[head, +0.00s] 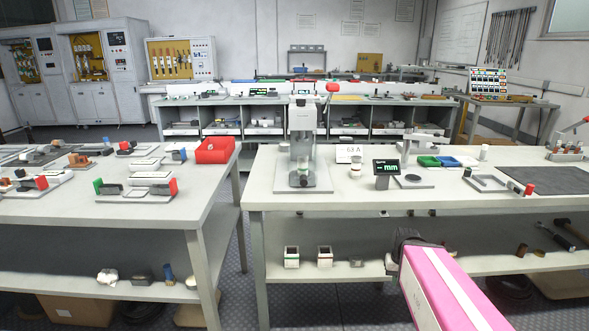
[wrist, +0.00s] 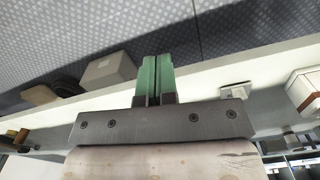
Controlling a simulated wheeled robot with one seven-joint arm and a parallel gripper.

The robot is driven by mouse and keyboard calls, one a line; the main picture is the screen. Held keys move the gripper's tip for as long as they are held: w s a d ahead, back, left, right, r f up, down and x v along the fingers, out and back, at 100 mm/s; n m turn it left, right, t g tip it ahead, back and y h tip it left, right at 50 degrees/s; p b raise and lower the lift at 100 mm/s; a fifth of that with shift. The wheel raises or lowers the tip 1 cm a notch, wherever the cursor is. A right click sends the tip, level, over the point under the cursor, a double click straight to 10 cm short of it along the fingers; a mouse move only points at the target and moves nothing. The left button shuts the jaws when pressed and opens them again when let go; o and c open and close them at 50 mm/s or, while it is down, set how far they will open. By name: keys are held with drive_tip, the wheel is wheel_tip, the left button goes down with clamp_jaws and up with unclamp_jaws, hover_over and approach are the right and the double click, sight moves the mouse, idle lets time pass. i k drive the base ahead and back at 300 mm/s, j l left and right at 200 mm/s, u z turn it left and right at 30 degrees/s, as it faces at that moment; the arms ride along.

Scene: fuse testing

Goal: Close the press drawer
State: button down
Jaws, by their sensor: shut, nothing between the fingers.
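The grey-white press (head: 302,120) stands on the right-hand workbench, with a red-tipped lever at its top right. Its grey base (head: 303,186) reaches toward the bench's front edge, and a small white and green piece sits on it. I cannot tell from here how far any drawer in it is out. My gripper (head: 405,238) is below the bench top, to the right of the press and well apart from it; its fingers are hidden in the head view. In the wrist view its green fingers (wrist: 156,76) are shut together and empty. The press is not recognisable there.
A red bin (head: 215,150) is on the left bench. A floor gap separates the two benches.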

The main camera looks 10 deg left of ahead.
sight(303, 180)
drive_tip(key=k+l+u, duration=0.6)
drive_tip(key=k+l, duration=0.05)
drive_tip(key=k, duration=0.05)
